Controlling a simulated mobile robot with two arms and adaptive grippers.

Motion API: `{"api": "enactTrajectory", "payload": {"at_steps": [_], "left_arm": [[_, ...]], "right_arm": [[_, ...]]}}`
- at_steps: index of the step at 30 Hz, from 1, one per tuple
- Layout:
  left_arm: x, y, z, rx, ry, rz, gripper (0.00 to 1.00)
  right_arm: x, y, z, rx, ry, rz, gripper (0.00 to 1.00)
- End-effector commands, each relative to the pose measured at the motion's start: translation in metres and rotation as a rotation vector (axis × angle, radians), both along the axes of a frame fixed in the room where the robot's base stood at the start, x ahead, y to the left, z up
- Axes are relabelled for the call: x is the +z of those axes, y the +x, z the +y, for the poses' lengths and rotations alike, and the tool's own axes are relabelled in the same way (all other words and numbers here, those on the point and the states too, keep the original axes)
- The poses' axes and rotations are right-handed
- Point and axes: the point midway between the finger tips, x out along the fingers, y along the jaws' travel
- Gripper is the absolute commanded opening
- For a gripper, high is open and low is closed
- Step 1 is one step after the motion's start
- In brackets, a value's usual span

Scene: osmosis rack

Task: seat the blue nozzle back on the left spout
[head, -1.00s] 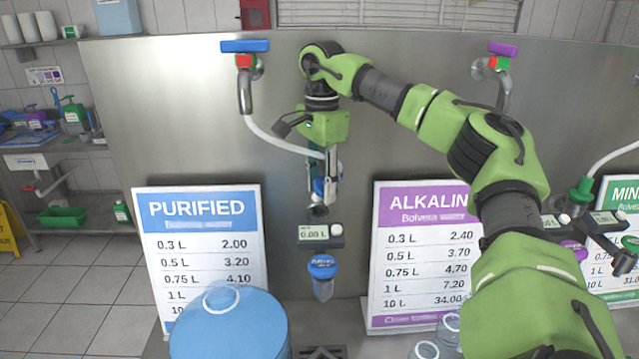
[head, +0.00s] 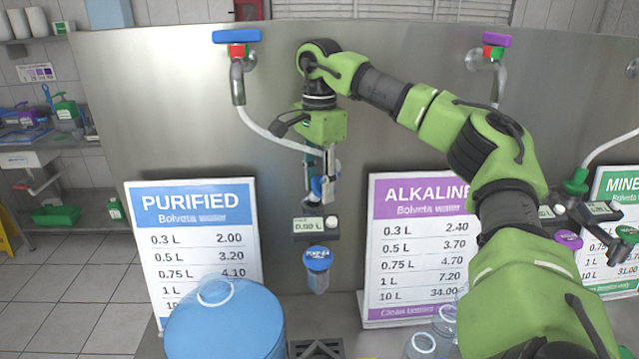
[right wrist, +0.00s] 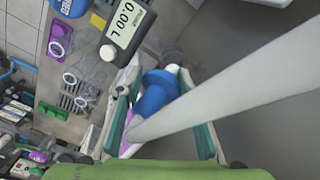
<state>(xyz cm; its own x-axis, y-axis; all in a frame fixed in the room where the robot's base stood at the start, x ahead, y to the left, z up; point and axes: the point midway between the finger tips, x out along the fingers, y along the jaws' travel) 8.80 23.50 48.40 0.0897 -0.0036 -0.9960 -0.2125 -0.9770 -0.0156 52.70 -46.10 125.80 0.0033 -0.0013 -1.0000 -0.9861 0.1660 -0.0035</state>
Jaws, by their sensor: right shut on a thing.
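The blue nozzle (head: 317,187) is between the fingers of my right gripper (head: 322,192), which is shut on it in front of the steel panel. In the right wrist view the blue nozzle (right wrist: 155,92) lies tilted between the two fingers of the gripper (right wrist: 160,112), with the pale hose running across it. The left spout, with its small display (head: 315,227) reading 0.00 L, is right below the gripper. A dark part of the spout (right wrist: 171,57) shows just beyond the nozzle. The fingers hide the contact, so I cannot tell whether nozzle and spout touch. My left gripper is not in view.
A labelled blue cap with a clear tip (head: 318,262) is below the display. The PURIFIED sign (head: 195,250) stands left, the ALKALINE sign (head: 420,250) right. A large blue bottle (head: 225,325) stands in front. A blue-handled tap (head: 237,45) feeds the hose (head: 270,132).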

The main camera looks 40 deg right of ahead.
Motion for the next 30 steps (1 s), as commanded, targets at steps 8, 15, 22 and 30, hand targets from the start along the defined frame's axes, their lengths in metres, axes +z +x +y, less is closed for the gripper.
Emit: {"api": "enactTrajectory", "payload": {"at_steps": [8,15,22,30], "left_arm": [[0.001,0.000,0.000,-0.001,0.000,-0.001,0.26],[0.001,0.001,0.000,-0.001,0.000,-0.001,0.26],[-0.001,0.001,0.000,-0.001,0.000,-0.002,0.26],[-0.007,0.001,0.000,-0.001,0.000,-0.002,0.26]], "right_arm": [[-0.005,0.002,0.000,0.000,0.000,-0.001,0.00],[-0.005,0.002,0.000,0.000,0.000,-0.001,0.00],[-0.010,0.002,0.000,0.000,0.000,0.000,0.00],[-0.021,0.001,0.000,0.001,0.000,0.001,0.00]]}}
